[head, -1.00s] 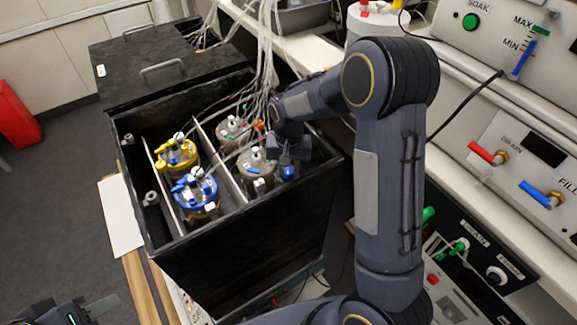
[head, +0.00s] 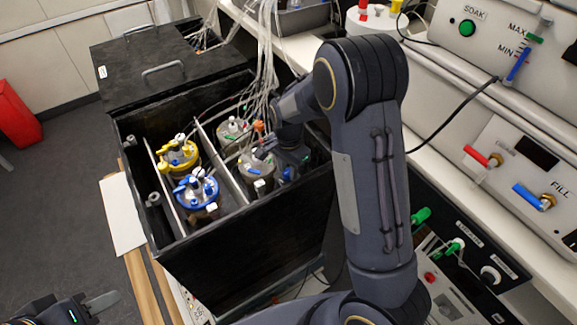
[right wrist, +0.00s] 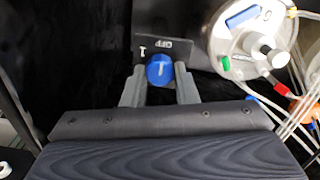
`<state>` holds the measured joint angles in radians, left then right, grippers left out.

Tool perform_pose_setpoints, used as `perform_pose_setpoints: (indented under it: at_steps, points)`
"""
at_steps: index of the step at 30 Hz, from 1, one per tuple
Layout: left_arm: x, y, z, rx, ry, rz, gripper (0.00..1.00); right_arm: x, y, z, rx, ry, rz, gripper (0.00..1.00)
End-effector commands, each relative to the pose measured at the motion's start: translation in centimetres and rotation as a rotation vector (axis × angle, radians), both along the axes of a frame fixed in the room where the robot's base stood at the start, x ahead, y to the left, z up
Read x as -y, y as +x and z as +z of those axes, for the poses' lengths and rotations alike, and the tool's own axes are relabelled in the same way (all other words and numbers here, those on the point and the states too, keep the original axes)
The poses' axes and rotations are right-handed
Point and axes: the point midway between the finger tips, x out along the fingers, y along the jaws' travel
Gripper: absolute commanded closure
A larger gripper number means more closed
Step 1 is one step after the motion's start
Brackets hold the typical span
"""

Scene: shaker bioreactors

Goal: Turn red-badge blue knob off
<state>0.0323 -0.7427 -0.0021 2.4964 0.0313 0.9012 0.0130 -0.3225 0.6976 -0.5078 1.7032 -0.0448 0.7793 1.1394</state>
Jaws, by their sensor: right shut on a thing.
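A blue knob (right wrist: 160,72) with a white mark shows in the right wrist view, beside a dark plate (right wrist: 165,47) lettered "OFF" and "1". My right gripper (right wrist: 160,84) has a finger on each side of this knob and is shut on it. In the head view my right gripper (head: 289,164) reaches down into the front right of the black box (head: 245,235), and it largely hides the knob. I cannot make out a red badge by this knob. My left gripper (head: 88,307) is at the lower left, partly cut off, away from the box; its opening is unclear.
Yellow-topped (head: 178,153) and blue-topped (head: 197,187) vessels stand in the box's left part. Grey-topped vessels (head: 257,166) stand beside my right gripper; one lid (right wrist: 240,35) is close in the wrist view. Tubes (head: 262,70) hang behind. The control panel (head: 510,150) is at right.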

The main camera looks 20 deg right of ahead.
Motion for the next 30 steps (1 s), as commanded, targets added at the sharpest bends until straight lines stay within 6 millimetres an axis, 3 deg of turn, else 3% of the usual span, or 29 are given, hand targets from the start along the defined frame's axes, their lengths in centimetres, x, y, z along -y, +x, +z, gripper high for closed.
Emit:
perform_pose_setpoints:
  at_steps: [18, 19, 23, 30]
  points:
    - [0.0, 0.0, 0.16, 0.0, 0.0, 0.0, 0.64, -0.03, 0.08, 0.08, 0.003, 0.001, -0.04, 0.96]
    - [0.0, 0.0, 0.16, 0.0, 0.0, 0.0, 0.64, -0.03, 0.08, 0.08, 0.003, 0.001, -0.04, 0.7]
    - [0.0, 0.0, 0.16, 0.0, 0.0, 0.0, 0.64, -0.03, 0.06, 0.06, 0.002, 0.001, -0.039, 0.53]
    - [0.0, 0.0, 0.15, 0.0, 0.0, 0.0, 0.64, -0.02, 0.02, 0.02, 0.001, 0.0, -0.038, 0.52]
